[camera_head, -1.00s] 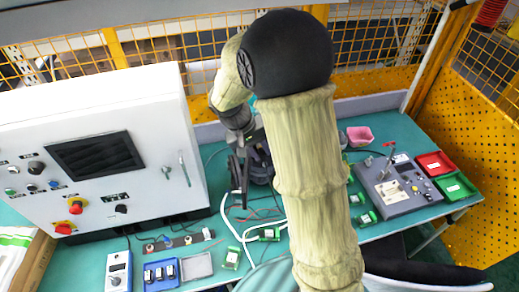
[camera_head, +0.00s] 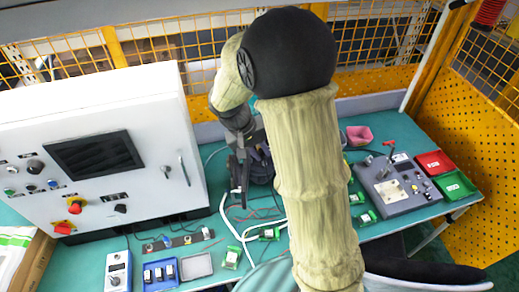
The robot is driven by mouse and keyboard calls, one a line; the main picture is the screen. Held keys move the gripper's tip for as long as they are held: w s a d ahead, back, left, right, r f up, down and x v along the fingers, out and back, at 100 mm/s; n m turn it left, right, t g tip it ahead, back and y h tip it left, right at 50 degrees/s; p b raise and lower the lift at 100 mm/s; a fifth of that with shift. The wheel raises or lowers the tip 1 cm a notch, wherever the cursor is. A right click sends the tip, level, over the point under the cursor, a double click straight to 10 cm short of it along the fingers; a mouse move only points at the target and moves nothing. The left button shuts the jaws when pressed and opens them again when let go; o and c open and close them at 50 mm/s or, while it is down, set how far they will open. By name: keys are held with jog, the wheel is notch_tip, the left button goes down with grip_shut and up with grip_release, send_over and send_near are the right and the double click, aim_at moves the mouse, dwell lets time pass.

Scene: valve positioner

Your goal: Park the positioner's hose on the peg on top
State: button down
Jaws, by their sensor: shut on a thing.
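The positioner (camera_head: 261,168) is a dark rounded unit on the teal bench, partly hidden behind my arm. Its top and the peg cannot be made out. The hose (camera_head: 232,226) is a thin white line on the bench to the left of my forearm, with its upper end rising to my gripper. My gripper (camera_head: 239,192) points down just left of the positioner. It appears shut on the hose's end, though the contact is small in this view.
A white control cabinet (camera_head: 95,150) stands close on the left. Small green terminal pieces (camera_head: 232,257) and thin wires lie in front.

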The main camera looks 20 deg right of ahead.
jog(key=shift+s+d+b, duration=0.1)
jog(key=shift+s+b, duration=0.2)
jog(key=shift+s, duration=0.4)
dwell(0.9)
jog(key=shift+s+b, duration=0.6)
jog(key=shift+s, duration=1.4)
jog(key=shift+w, duration=0.1)
